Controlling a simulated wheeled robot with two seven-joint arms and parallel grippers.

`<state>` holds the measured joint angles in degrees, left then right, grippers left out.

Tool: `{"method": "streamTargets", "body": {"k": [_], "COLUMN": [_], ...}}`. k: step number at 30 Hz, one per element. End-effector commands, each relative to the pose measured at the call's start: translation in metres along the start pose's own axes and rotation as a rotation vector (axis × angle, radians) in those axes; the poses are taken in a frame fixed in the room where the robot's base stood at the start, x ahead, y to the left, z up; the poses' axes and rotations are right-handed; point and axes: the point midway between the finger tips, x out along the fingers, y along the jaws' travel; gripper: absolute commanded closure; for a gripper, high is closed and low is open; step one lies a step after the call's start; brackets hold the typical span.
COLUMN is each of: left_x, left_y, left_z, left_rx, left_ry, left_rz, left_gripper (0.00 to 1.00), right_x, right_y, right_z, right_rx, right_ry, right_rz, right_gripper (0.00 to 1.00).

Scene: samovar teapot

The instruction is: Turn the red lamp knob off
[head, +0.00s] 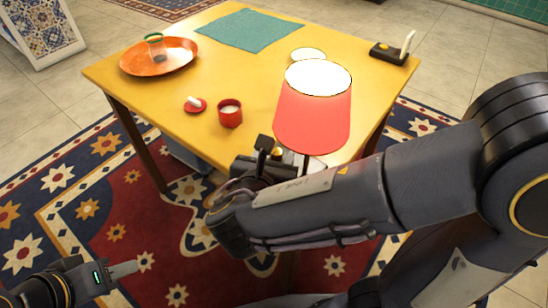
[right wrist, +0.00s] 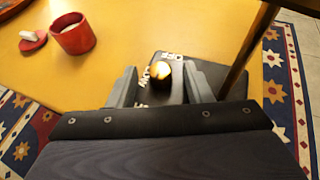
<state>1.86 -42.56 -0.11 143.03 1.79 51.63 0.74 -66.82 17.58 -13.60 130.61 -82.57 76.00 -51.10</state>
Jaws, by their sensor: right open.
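The lamp with the red shade (head: 312,118) stands at the table's near right corner. In the right wrist view its control is a round golden knob (right wrist: 160,71) on a black base (right wrist: 176,60) with white lettering, including OFF. My right gripper (right wrist: 163,84) is open, one finger on each side of the knob; I cannot tell whether they touch it. In the head view this gripper (head: 270,150) is beside the lamp, below the shade, and my arm hides part of the base. My left gripper (head: 125,268) is low at the left, away from the table; its opening is unclear.
A red cup (head: 230,116) and small red lid (head: 195,106) stand left of the lamp. Further back are an orange plate (head: 135,62) with a glass, a teal cloth (head: 250,30), a pale disc (head: 307,54) and a black switch box (head: 388,54).

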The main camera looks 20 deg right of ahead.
Motion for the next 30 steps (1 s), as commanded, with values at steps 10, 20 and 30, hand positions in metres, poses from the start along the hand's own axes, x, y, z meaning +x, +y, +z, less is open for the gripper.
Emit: {"method": "streamTargets", "body": {"k": [10, 20, 30], "left_x": [0.000, 0.000, -0.011], "left_y": [0.000, 0.000, 0.005], "left_z": [0.000, 0.000, -0.005], "left_rx": [0.000, 0.000, 0.000], "left_ry": [0.000, 0.000, 0.000], "left_rz": [0.000, 0.000, 0.000], "left_gripper": [0.64, 0.64, 0.64], "right_x": [0.001, 0.001, 0.000], "right_y": [0.000, 0.000, 0.003], "right_z": [0.000, 0.000, 0.002], "right_rx": [0.001, 0.002, 0.035], "right_ry": [0.001, 0.001, 0.002], "right_rz": [0.000, -0.001, -0.089], "right_gripper": [0.66, 0.99, 0.99]}}
